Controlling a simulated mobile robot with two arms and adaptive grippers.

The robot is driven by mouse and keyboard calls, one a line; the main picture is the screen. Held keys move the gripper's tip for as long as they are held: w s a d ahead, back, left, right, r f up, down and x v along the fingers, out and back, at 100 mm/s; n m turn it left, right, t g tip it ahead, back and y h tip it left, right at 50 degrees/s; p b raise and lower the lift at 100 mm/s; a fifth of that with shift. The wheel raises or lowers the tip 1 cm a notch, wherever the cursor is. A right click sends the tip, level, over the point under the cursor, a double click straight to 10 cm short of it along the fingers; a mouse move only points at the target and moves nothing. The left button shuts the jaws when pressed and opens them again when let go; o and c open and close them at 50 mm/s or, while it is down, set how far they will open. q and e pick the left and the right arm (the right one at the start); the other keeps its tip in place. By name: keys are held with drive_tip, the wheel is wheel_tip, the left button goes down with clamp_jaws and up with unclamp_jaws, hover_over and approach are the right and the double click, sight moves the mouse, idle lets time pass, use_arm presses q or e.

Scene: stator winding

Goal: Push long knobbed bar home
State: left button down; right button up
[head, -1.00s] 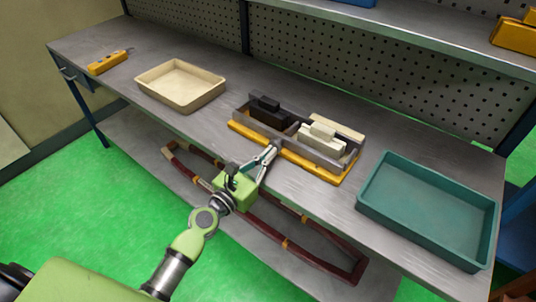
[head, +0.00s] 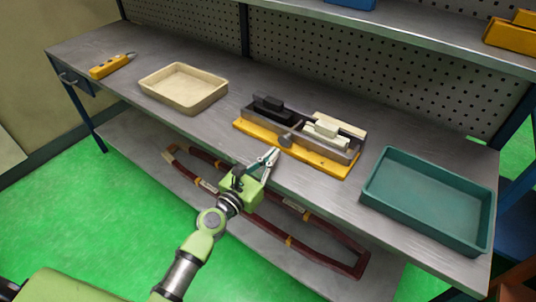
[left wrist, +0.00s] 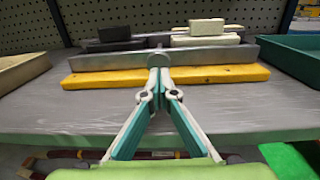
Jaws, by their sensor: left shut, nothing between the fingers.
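The grey long knobbed bar shows its round knob (head: 286,140) at the front of the fixture's yellow base (head: 308,159). The knob also shows in the left wrist view (left wrist: 158,60). The bar's shaft runs back between a black block (head: 268,104) and a white block (head: 322,131). My left gripper (head: 274,154) is shut and empty, in front of the knob. In the left wrist view its fingertips (left wrist: 159,78) overlap the knob's lower edge; I cannot tell whether they touch it. My right gripper is not in view.
A beige tray (head: 151,97) stands to the left and a teal tray (head: 371,207) to the right. A dark red frame (head: 340,254) lies on the lower shelf.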

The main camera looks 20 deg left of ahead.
use_arm(q)
drive_tip(key=v, duration=0.3)
drive_tip(key=shift+a, duration=0.15)
drive_tip(key=b+v, duration=0.2)
drive_tip(key=v, duration=0.5)
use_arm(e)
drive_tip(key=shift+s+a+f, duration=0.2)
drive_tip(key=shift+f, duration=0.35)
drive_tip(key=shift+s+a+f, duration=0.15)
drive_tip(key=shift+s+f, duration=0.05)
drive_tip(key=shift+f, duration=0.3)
use_arm(q)
drive_tip(key=shift+f, duration=0.15)
